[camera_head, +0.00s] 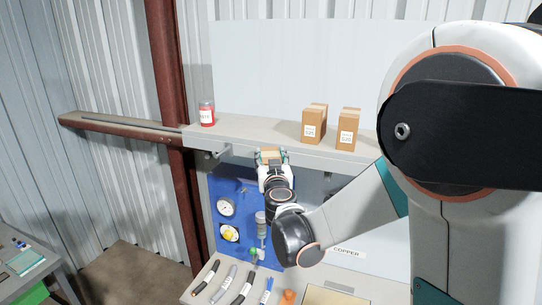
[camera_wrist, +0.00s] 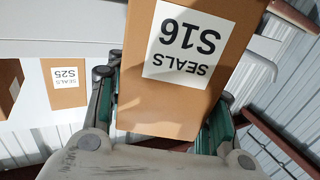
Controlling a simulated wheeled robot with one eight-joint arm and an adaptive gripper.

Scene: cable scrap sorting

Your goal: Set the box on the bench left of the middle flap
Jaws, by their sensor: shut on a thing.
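My gripper (camera_head: 272,160) is shut on a brown cardboard box (camera_wrist: 190,106) with a white label reading "SEALS S16". In the wrist view the fingers (camera_wrist: 165,110) stand on either side of the box, and its label appears upside down. In the head view only a small part of the held box (camera_head: 270,154) shows between the fingers, near the shelf's front edge. The bench (camera_head: 200,290) is below, in front of the blue panel, partly cut off by the frame. I cannot clearly make out the middle flap; my arm hides part of the bench.
Several cable pieces and an orange object (camera_head: 288,297) lie on the bench. A "COPPER" sign (camera_head: 347,252) stands right of my arm.

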